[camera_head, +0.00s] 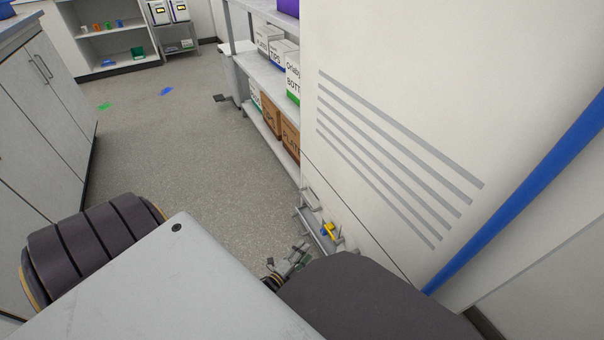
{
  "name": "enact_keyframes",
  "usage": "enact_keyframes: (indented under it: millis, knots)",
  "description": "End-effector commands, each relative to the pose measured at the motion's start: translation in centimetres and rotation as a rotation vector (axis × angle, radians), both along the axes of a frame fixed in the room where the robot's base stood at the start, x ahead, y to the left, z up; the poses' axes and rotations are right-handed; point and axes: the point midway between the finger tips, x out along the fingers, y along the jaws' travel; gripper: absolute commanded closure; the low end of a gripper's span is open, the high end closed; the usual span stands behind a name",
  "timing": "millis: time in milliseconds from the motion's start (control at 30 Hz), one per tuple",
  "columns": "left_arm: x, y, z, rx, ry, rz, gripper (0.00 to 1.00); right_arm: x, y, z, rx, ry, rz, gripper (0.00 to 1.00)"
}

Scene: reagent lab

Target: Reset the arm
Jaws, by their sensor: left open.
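Dark parts of my own body hide much of the bottom of the view.
A white panel with grey stripes (385,150) and a blue bar (530,190) fill the right. A shelf (268,75) holds boxes behind it. Cabinets (40,120) line the left. The grey floor (170,140) between is mostly clear, with green and blue scraps.

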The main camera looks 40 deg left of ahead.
Motion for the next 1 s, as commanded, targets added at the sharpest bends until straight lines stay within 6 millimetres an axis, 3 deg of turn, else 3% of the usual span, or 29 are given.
enact_keyframes:
  millis: [1000]
  knots:
    - [0.06, 0.43, 0.29, -0.015, 0.022, 0.013, 0.47, 0.09, -0.14, 0.21, -0.009, 0.005, 0.004, 0.6]
